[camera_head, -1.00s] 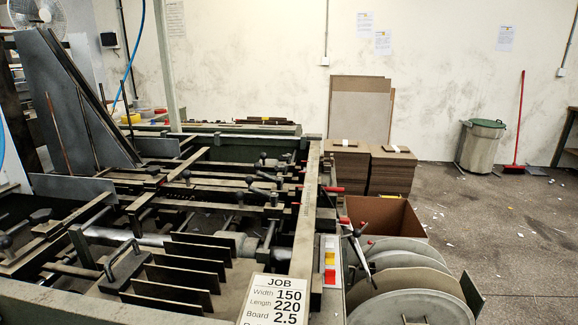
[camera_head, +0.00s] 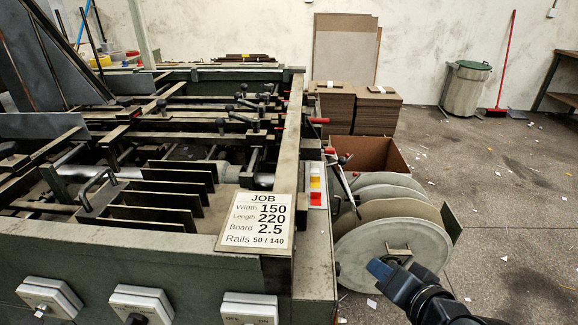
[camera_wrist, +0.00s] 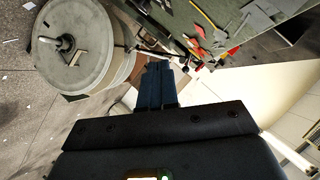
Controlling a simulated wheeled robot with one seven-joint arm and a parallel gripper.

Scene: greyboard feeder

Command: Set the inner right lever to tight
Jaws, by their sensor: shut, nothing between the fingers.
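The feeder machine (camera_head: 150,240) fills the left and middle of the head view. Several small levers with black knobs (camera_head: 243,87) stand on its cross bars near the right rail (camera_head: 290,140). I cannot tell which of them is the inner right lever, or how it is set. My gripper (camera_head: 378,268) is at the lower right, outside the machine and in front of the grey reels. Its blue fingers are together and empty, and they also show in the wrist view (camera_wrist: 156,80). It is well apart from the levers and touches none of them.
A job card (camera_head: 258,222) lies on the front corner of the machine, reading rails 50 / 140. Grey reels (camera_head: 390,240) stand right of the machine, before an open cardboard box (camera_head: 375,153) and board stacks (camera_head: 375,108). Floor at the right is mostly clear.

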